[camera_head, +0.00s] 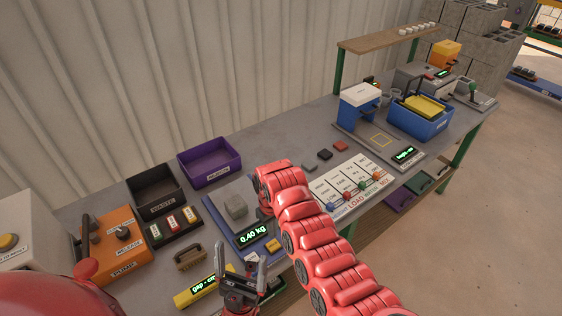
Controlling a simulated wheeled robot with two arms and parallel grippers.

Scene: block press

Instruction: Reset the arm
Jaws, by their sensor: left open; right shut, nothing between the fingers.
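My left gripper (242,264) is at the bottom centre, its two fingers apart and empty, near the front edge of the bench. My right arm reaches in from the bottom right across the bench. My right gripper (265,208) is at the far end of that arm, small and partly hidden by it. I cannot tell whether the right gripper touches the scale.
A black bin (154,187) and a purple bin (210,161) stand behind the scale. An orange pump box (112,245) is at left, a yellow gauge (196,292) at front. A label board (349,185) and blue crate (420,122) lie right. The floor at right is clear.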

